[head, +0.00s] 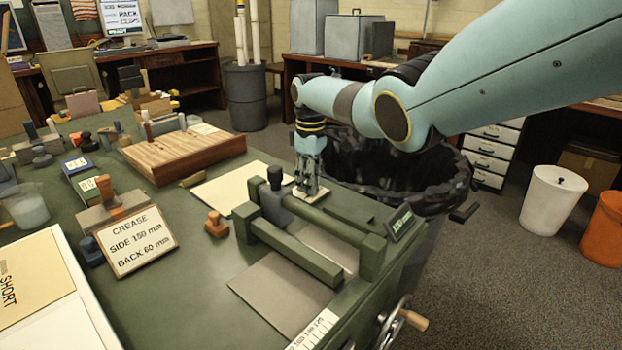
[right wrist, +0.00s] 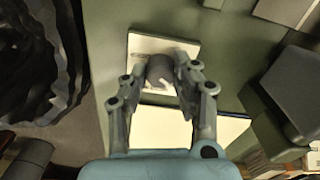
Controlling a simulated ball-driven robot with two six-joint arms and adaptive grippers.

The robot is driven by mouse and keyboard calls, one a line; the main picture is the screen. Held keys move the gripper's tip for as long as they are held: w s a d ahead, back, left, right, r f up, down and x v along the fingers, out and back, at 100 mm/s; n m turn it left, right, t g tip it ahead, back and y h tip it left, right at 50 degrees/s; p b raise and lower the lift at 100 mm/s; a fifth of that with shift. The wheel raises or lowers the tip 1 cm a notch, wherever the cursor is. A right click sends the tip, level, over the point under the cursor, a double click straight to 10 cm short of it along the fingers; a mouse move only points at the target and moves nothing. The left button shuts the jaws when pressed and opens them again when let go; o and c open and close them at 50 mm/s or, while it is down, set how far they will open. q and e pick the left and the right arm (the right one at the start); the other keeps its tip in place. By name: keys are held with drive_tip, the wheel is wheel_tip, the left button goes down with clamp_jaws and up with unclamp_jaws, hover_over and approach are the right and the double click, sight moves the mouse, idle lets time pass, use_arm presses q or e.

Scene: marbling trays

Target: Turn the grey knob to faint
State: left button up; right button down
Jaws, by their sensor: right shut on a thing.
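The grey knob (right wrist: 159,68) sits on a small white plate (right wrist: 140,44) in the right wrist view, with a white mark on its near side. My right gripper (right wrist: 166,74) is shut on it, one finger at each side. In the head view my right gripper (head: 309,188) points down at the bench's far edge, over the plate (head: 318,196); there the fingers hide most of the knob. No dial lettering, such as faint, can be read. My left gripper is not in view.
A green press (head: 290,249) with a grey block stands just in front of my right gripper. A cream sheet (head: 228,187) lies to its left, with a wooden block (head: 182,153) beyond. A black-lined bin (head: 437,206) stands off the bench edge. A crease sign (head: 135,241) stands at left.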

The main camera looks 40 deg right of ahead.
drive_tip(key=shift+n, duration=0.3)
drive_tip(key=c, duration=1)
unclamp_jaws()
wheel_tip(320, 180, up, 12)
